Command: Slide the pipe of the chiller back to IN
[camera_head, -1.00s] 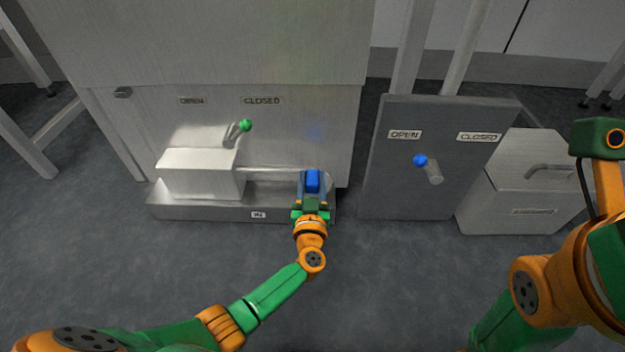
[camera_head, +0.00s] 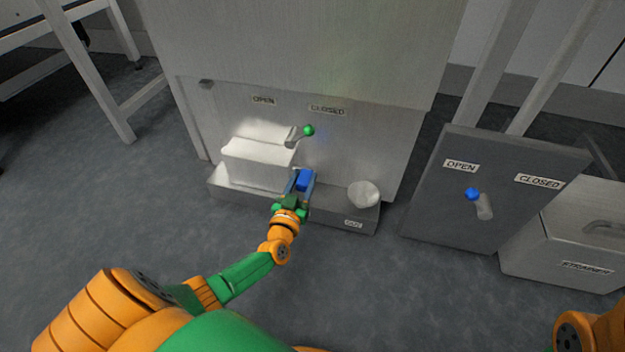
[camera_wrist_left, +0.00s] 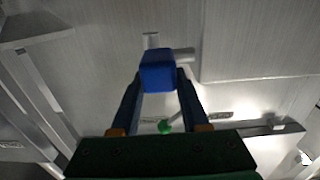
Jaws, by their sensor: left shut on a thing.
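My left gripper (camera_head: 304,183) is shut on the blue handle (camera_head: 306,179) of the chiller's pipe, low at the chiller's (camera_head: 290,40) front. The handle sits close to the right side of the white box (camera_head: 255,165), and the pipe itself is mostly hidden. In the left wrist view the blue handle (camera_wrist_left: 158,72) is between the two fingers, with a short grey pipe piece (camera_wrist_left: 184,55) beside it. The tray (camera_head: 330,212) under the box bears an OUT label (camera_head: 353,224) at its right; the IN label is hidden behind my gripper. My right gripper is out of view.
A green-knobbed lever (camera_head: 308,131) stands just above the handle, near the CLOSED label. A round pale cup (camera_head: 363,194) sits on the tray's right end. A grey panel (camera_head: 470,225) with a blue-knobbed lever (camera_head: 473,194) and a strainer box (camera_head: 570,245) stand right. Floor in front is clear.

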